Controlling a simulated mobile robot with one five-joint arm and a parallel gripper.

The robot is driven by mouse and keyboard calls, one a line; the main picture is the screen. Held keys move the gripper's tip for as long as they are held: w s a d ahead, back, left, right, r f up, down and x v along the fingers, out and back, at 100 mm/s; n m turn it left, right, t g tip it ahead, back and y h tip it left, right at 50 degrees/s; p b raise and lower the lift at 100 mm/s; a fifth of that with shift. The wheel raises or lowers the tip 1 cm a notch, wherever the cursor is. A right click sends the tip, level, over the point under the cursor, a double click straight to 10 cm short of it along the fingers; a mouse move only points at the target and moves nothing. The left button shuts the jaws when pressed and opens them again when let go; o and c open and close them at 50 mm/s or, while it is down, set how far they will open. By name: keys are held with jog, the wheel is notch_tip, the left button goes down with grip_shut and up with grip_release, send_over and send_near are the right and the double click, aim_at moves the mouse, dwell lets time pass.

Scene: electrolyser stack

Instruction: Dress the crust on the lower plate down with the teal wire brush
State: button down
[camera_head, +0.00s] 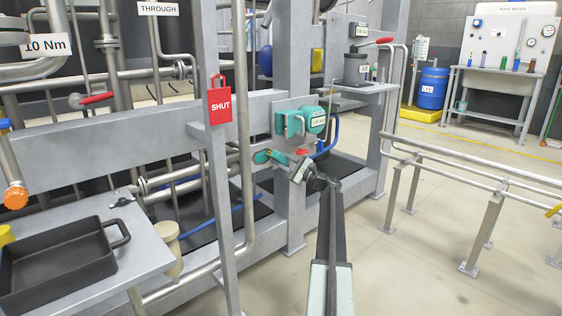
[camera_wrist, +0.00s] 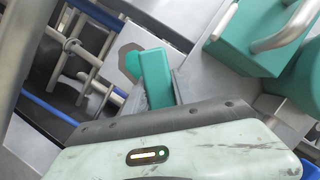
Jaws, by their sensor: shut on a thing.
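My gripper (camera_head: 298,168) is at the end of my outstretched arm, in front of the grey frame. In the wrist view my gripper (camera_wrist: 154,88) is shut on the teal wire brush (camera_wrist: 156,78), whose block stands out between the dark fingers. The brush also shows in the head view (camera_head: 268,157), left of the gripper. Beyond the brush lies a dull grey-brown, many-sided patch (camera_wrist: 127,60) on a pale plate, which looks like the crust. The brush overlaps it in the picture; I cannot tell whether they touch. The bristles are hidden.
A teal housing (camera_head: 315,119) with a handle sits just above the gripper; it fills the wrist view's upper right (camera_wrist: 262,38). A red SHUT tag (camera_head: 220,105) hangs on a post to the left. A black tray (camera_head: 58,262) is at lower left. Floor at right is open before railings (camera_head: 490,228).

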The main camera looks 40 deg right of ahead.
jog(key=shift+w, duration=1)
dwell(0.3)
jog(key=shift+a, duration=1.45)
jog(key=shift+w+a, duration=0.15)
jog(key=shift+a, duration=0.6)
jog(key=shift+w+a, duration=0.15)
jog(key=shift+a, duration=0.6)
jog(key=shift+a, duration=0.1)
